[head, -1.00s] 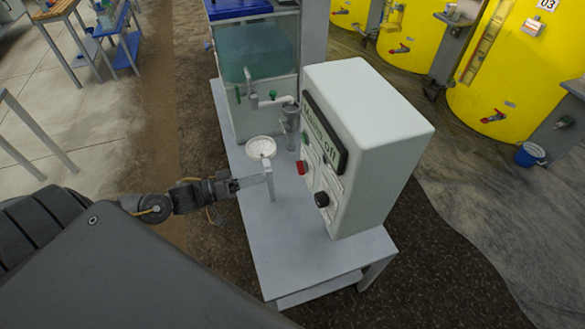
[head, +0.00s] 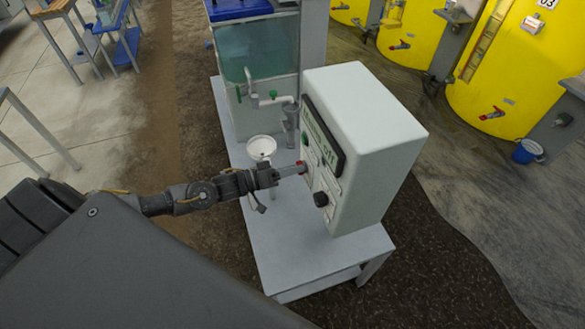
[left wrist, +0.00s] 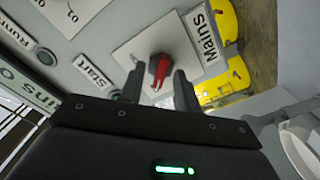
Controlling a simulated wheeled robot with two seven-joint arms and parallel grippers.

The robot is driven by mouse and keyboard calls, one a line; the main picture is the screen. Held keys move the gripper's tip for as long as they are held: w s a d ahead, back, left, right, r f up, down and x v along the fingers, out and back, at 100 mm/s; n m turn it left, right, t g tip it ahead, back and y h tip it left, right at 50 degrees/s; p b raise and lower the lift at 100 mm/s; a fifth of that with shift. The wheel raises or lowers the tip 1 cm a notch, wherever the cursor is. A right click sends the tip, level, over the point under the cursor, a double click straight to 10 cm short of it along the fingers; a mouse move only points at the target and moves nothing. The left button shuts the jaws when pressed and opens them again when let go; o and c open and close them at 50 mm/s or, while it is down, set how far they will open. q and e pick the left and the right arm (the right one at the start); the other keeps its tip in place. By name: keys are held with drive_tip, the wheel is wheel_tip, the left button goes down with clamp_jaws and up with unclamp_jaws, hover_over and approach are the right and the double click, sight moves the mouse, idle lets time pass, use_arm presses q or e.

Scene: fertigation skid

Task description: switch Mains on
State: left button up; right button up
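The Mains switch is a red rotary knob (left wrist: 160,72) on a pale square plate (left wrist: 140,48), with a "Mains" label (left wrist: 205,32) beside it in the left wrist view. In the head view the red knob (head: 300,166) shows at the tip of my left gripper (head: 291,170). In the left wrist view the two dark fingers of my left gripper (left wrist: 159,78) stand apart, one on each side of the knob, with a gap visible. The display (head: 325,135) on the white control box (head: 365,120) ends in "off"; its start is hard to read. My right gripper is not in view.
A black knob (head: 320,199) sits on the box front beside the red one. A "Start" label (left wrist: 93,71) is close by. A white funnel-like dish (head: 261,147) stands behind my left gripper, and a clear tank (head: 258,50) is further back. The front table top (head: 290,250) is bare.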

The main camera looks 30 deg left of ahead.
use_arm(q)
drive_tip(key=shift+c, duration=0.2)
clamp_jaws()
drive_tip(key=shift+m, duration=0.3)
drive_tip(key=m+b, duration=0.3)
drive_tip(key=m, duration=1.4)
drive_tip(key=shift+b, duration=0.4)
drive_tip(key=shift+m, duration=0.3)
